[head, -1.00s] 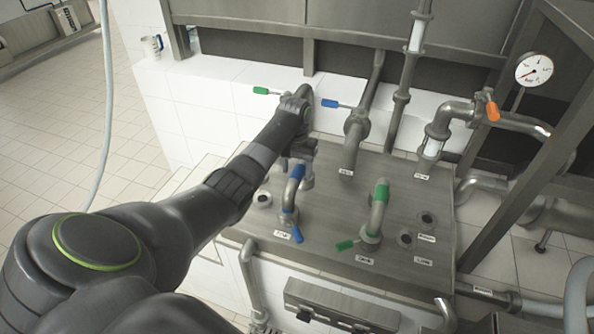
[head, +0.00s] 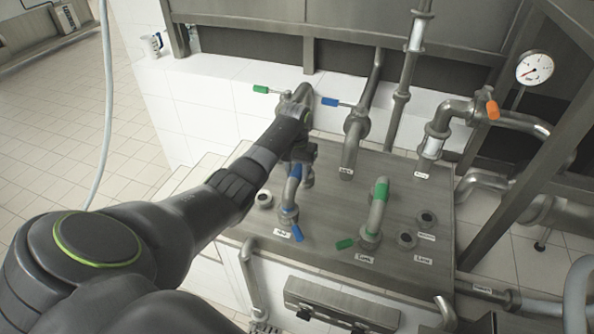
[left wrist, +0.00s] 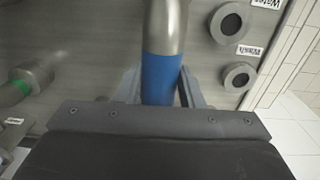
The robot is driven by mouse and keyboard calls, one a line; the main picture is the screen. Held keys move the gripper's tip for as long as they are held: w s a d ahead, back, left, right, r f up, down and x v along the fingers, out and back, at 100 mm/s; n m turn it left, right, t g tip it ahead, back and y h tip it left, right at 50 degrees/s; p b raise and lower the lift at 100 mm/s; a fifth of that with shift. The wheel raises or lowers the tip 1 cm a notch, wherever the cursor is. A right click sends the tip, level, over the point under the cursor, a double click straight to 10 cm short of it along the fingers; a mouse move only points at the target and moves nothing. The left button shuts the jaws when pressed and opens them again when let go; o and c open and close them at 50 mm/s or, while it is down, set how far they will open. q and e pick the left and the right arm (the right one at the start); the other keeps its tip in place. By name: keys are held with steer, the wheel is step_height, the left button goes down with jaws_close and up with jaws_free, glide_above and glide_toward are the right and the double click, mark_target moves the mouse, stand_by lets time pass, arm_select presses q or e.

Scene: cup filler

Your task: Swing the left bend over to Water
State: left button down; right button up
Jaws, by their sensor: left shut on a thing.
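The left bend (head: 292,190) is a grey metal pipe elbow with a blue band, standing at the left of the steel panel. A blue lever (head: 298,237) sits at its foot. My left gripper (head: 299,165) is shut on the bend's upper part. In the left wrist view the blue band of the bend (left wrist: 161,78) lies between the fingers (left wrist: 160,90). Two round ports show at the right of that view; the upper port (left wrist: 229,22) is near a label reading Water (left wrist: 266,3). In the head view my arm and gripper hide part of the panel behind the bend. My right gripper is not seen.
A green-banded bend (head: 378,208) with a green lever stands to the right on the panel (head: 335,215). Open ports (head: 427,217) lie right of it. Vertical pipes and valves with blue and orange levers rise behind. A pressure gauge (head: 534,68) is at upper right.

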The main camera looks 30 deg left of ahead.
arm_select(q)
steer(key=shift+a, duration=0.1)
steer(key=shift+a+r+m+p, duration=0.1)
steer(key=shift+a+m+p, duration=0.2)
steer(key=shift+a+m, duration=0.5)
steer(key=shift+w+a+m+b, duration=0.15)
steer(key=shift+a+m+b, duration=0.2)
steer(key=shift+a+m, duration=0.5)
steer(key=shift+w+a+m+b, duration=0.1)
steer(key=shift+a+m+b, duration=0.25)
steer(key=shift+m, duration=0.85)
steer(key=shift+w+a+m+b, duration=0.15)
steer(key=shift+a+m+b, duration=0.15)
steer(key=shift+a+m, duration=0.6)
steer(key=shift+d+m, duration=0.2)
steer(key=shift+m, duration=0.05)
steer(key=c, duration=1)
jaws_free()
steer(key=shift+o, duration=0.2)
